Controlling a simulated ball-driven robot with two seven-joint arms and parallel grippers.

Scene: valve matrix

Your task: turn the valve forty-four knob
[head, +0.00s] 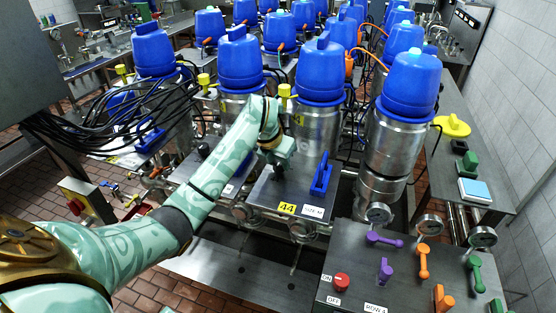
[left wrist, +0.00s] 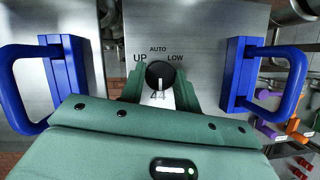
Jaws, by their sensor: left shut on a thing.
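The valve forty-four knob (left wrist: 160,74) is a round black dial with a white line, on a steel plate labelled UP, AUTO and LOW, with 44 partly visible below it. My left gripper (left wrist: 160,88) is shut on the knob, one green finger on each side. In the head view, my left gripper (head: 275,170) reaches down onto the steel panel (head: 272,200) with the yellow 44 tag (head: 286,208).
Blue handles (left wrist: 240,75) stand on both sides of the gripper in the wrist view. Blue-topped steel vessels (head: 318,75) stand close behind the panel. Black cables (head: 100,125) hang at the left. A console (head: 400,270) with coloured levers stands at front right.

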